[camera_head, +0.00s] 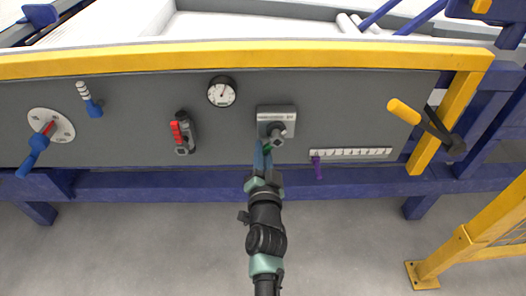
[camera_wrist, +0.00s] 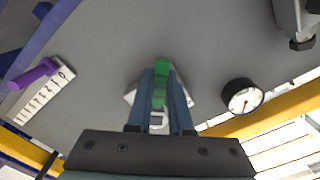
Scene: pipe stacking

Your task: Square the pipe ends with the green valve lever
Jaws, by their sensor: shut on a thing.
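The green valve lever (camera_wrist: 161,78) stands between the two blue fingers of my gripper (camera_wrist: 161,98) in the wrist view. The fingers are shut on it, one on each side. In the head view my gripper (camera_head: 262,158) reaches up from below to the grey valve box (camera_head: 276,113) on the panel. Only a small bit of green shows there, beside the fingertips, and the rest of the lever is hidden. The pipe ends cannot be made out for certain.
On the grey panel (camera_head: 330,100) are a round gauge (camera_head: 221,95), a red-handled lever (camera_head: 178,133), a purple slider (camera_head: 317,168) on a white scale (camera_head: 352,153), a dial with a blue handle (camera_head: 36,150), and a yellow-handled crank (camera_head: 404,112). A yellow post (camera_head: 452,248) stands right.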

